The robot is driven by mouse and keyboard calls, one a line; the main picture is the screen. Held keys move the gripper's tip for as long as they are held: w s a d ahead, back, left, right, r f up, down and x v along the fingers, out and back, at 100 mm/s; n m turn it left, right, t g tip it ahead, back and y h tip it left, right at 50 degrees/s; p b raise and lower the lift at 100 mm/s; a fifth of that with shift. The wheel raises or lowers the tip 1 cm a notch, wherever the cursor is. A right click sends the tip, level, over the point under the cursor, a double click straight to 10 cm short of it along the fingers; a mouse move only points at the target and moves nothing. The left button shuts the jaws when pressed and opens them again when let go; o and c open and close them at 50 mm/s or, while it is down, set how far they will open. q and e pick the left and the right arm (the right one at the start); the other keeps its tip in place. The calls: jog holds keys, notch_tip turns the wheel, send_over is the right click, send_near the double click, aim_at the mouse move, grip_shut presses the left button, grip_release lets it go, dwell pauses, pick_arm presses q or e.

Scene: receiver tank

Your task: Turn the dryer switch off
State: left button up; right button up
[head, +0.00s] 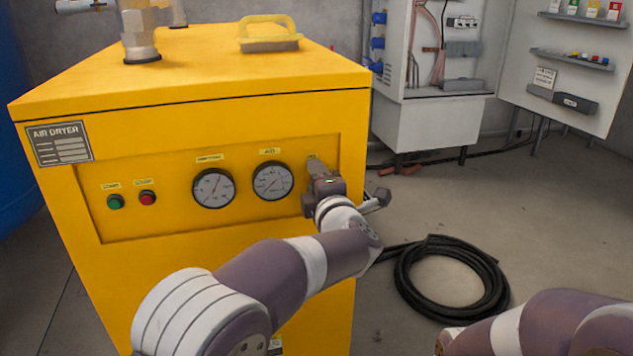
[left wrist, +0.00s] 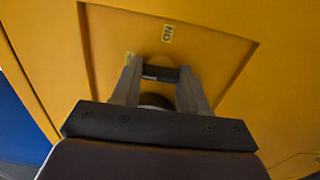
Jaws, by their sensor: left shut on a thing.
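The yellow air dryer (head: 230,115) stands in front of me with a recessed control panel (head: 180,180) on its front. My left gripper (head: 316,176) is at the right end of this panel, over the dryer switch, and hides most of it in the head view. In the left wrist view the dark switch handle (left wrist: 160,72) lies between the two fingers of the left gripper (left wrist: 160,82), which are shut on it. A label reading "ON" (left wrist: 167,33) is on the panel beside the switch. My right gripper is not in view; only part of my right arm shows.
Two gauges (head: 213,188), a green button (head: 115,202) and a red button (head: 147,198) are left of the switch. A yellow-handled brush (head: 268,36) lies on top of the dryer. A coiled black hose (head: 452,280) lies on the floor at right. An open electrical cabinet (head: 440,70) stands behind.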

pick_arm(q)
jog(key=shift+f, duration=0.1)
jog(key=o, duration=0.8)
jog(key=p+v, duration=0.3)
jog(key=v, duration=0.9)
jog(key=shift+s+d, duration=0.1)
jog(key=shift+s, duration=0.25)
